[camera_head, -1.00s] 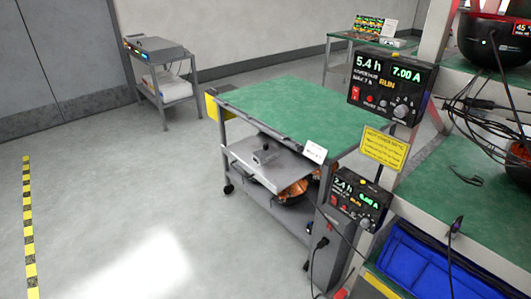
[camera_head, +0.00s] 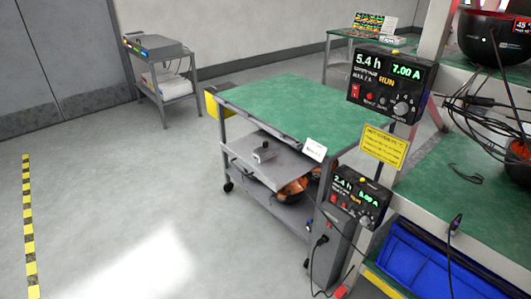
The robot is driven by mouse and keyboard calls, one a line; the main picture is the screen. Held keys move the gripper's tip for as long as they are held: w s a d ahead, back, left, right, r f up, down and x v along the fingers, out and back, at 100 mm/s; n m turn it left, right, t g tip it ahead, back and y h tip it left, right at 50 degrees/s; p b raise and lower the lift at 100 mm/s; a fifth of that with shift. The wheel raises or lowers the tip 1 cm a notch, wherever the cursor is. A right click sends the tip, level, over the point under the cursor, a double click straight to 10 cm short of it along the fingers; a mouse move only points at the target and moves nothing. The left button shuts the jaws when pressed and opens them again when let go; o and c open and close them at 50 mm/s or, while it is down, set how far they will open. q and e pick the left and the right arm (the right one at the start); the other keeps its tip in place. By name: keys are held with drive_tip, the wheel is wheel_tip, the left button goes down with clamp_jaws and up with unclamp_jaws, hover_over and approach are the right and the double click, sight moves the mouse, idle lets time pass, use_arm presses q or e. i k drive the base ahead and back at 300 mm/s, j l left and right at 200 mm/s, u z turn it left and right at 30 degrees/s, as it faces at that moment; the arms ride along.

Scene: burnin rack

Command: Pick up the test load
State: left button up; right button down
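Neither of my grippers is in view. I cannot tell for sure which thing is the test load. A black instrument box (camera_head: 390,84) on the rack post reads 5.4 h, 7.00 A and RUN. A similar smaller box (camera_head: 360,197) sits lower on the post, with a green and yellow readout. Black round units with cables stand on the rack at the right; the upper one (camera_head: 492,36) has a red display. An orange and black object (camera_head: 293,190) lies under the grey plate of the cart, partly hidden.
A cart with a green top (camera_head: 290,105) stands beside the rack. A yellow sign (camera_head: 384,147) hangs on the post. A blue bin (camera_head: 425,270) is low at right. A grey cart (camera_head: 165,82) stands at the back left. Floor at left is clear, with a striped tape line (camera_head: 28,225).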

sight(263, 153)
drive_tip(key=i+z, duration=0.15)
drive_tip(key=i, duration=0.35)
drive_tip(key=i+j+z, duration=0.2)
drive_tip(key=i, duration=0.3)
drive_tip(key=l, duration=0.1)
